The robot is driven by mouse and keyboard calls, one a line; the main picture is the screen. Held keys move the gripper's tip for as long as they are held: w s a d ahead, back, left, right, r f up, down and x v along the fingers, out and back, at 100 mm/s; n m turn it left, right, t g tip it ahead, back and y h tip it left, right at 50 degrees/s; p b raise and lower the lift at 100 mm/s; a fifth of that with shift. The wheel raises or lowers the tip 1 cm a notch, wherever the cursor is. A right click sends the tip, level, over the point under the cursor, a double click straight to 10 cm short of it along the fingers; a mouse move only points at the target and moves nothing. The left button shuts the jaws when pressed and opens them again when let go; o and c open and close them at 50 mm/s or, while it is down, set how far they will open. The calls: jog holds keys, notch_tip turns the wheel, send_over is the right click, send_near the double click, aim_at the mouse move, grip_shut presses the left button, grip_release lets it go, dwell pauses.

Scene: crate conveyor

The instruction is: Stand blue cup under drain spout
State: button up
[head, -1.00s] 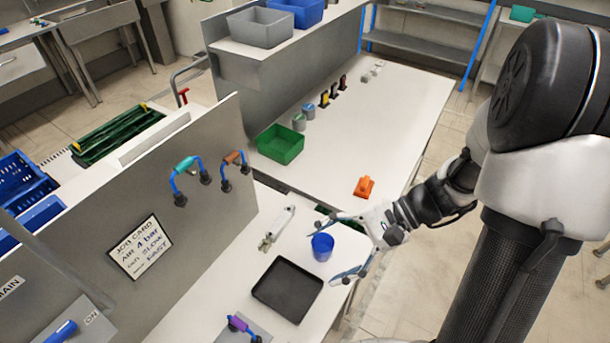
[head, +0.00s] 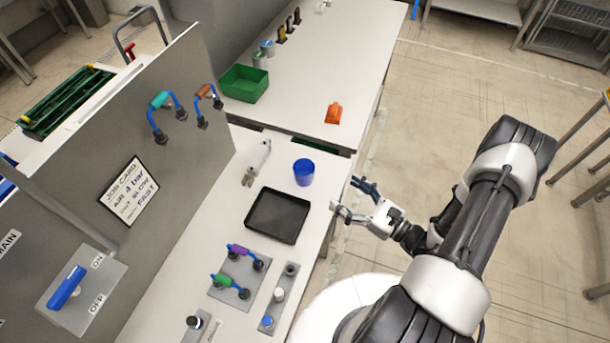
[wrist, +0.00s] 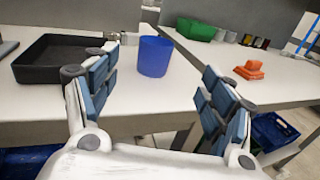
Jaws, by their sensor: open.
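The blue cup (head: 303,174) stands upright on the white bench, just behind the black tray (head: 277,217). In the wrist view the cup (wrist: 155,58) is ahead, between the lines of my fingers. My gripper (head: 353,198) is open and empty at the bench's right edge, to the right of the cup and apart from it. Its two blue-padded fingers (wrist: 158,68) are spread wide in the wrist view.
Purple (head: 240,251) and green (head: 222,281) hose handles stand in front of the tray. A green bin (head: 244,84) and an orange block (head: 333,112) are on the far bench. The panel (head: 180,170) borders the left.

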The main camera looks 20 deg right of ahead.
jog(key=b, duration=0.1)
send_near(296, 162)
jog(key=shift+x, duration=0.75)
jog(key=b+x, duration=0.1)
jog(key=x, duration=0.3)
jog(key=shift+w+a+f, duration=0.15)
jog(key=shift+w+a, duration=0.05)
jog(key=shift+a, duration=0.05)
jog(key=shift+w+a, duration=0.2)
jog(key=shift+w, duration=0.2)
jog(key=shift+c, duration=0.6)
jog(key=c, duration=1)
